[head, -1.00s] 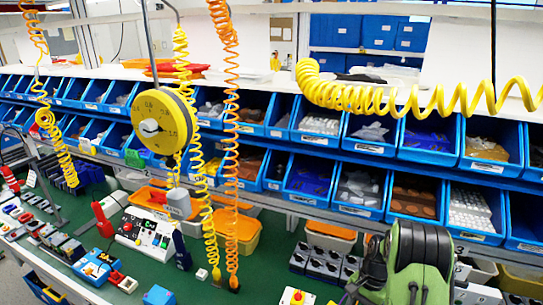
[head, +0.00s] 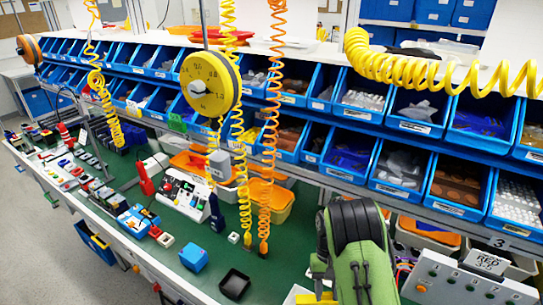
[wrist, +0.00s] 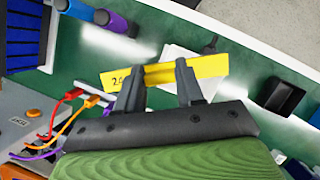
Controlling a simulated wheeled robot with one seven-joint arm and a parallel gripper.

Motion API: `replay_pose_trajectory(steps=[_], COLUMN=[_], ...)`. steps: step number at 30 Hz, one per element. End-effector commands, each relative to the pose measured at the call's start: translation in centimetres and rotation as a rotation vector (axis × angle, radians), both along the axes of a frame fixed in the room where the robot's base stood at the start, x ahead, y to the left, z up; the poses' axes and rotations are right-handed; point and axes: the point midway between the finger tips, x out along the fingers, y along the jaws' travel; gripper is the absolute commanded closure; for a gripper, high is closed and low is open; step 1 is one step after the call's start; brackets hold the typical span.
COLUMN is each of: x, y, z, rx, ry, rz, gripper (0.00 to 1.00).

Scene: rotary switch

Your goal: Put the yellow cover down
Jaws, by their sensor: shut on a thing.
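The yellow cover (wrist: 208,67) is a flat yellow strip with dark print near its left end. In the wrist view my gripper (wrist: 158,74) is shut on it, with the two dark fingers against its middle. The cover lies across the fingertips, over a white item (wrist: 180,58) and the green bench top. I cannot tell whether it touches anything below.
A small black tray (head: 235,284) and a blue box (head: 194,257) stand on the green bench (head: 215,262). Blue bins (head: 400,175) line the back. Coiled hoses (head: 272,130) hang down. Some bench near the tray is clear.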

Motion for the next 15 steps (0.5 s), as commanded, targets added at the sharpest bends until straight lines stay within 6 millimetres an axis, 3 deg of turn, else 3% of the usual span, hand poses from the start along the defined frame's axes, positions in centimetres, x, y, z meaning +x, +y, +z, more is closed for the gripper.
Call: replay_pose_trajectory(steps=[1,6,8,15], x=[0.0,0.0,0.0,0.0], y=[0.0,0.0,0.0,0.0], z=[-2.1,-5.1,-4.8,0.0], rx=[-0.002,-0.001,0.0,0.0], ry=[0.003,0.0,-0.003,-0.004], rz=[0.0,0.0,0.0,-0.002], gripper=[0.92,0.92,0.92,0.92])
